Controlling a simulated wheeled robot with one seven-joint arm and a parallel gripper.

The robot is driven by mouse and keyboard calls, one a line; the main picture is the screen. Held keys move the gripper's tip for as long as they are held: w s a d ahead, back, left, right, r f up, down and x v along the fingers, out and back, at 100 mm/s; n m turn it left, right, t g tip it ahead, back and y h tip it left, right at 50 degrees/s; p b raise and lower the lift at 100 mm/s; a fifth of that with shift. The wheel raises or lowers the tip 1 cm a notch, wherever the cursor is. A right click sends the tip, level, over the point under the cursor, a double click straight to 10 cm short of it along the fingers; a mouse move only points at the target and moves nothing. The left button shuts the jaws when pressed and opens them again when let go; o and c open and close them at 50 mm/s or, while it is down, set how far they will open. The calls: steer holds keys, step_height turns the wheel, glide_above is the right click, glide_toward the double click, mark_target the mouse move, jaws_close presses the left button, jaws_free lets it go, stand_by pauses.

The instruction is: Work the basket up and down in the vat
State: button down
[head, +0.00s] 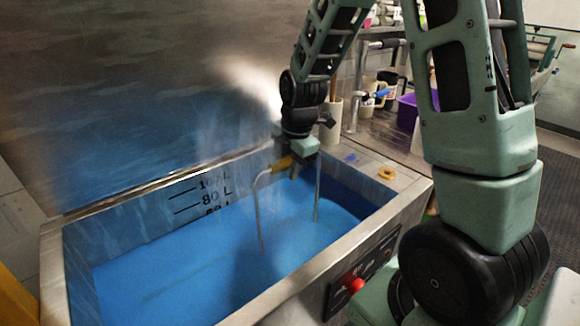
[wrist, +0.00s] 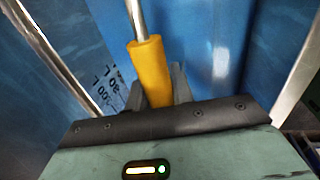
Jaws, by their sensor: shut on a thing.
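The vat (head: 60,255) is a rectangular metal tank filled with blue liquid (head: 190,270), with litre marks on its back inner wall. The basket's bent metal handle (head: 259,215) has a yellow grip (head: 282,163). Its two rods go down into the liquid, and the basket itself is hidden under the surface. My gripper (head: 293,168) is above the vat, shut on the yellow grip. In the wrist view the yellow grip (wrist: 150,75) sits between my fingers (wrist: 158,88), with a metal rod running up from it.
A red knob (head: 354,284) is on the vat's front panel. A bench behind holds mugs (head: 386,80) and a purple bin (head: 407,112). Pale vapour blurs the area above the vat.

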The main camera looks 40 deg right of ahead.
steer(key=shift+r+p, duration=1.65)
steer(key=shift+r, duration=0.65)
steer(key=shift+f+b, duration=1.85)
steer(key=shift+f, duration=0.75)
step_height(320, 180, up, 5)
steer(key=p, duration=0.4)
steer(key=shift+r+p, duration=0.15)
steer(key=shift+p, duration=0.2)
steer(key=shift+f+b, duration=1.75)
steer(key=shift+f, duration=0.85)
step_height(320, 180, up, 15)
steer(key=p, duration=1.4)
steer(key=shift+f, duration=0.15)
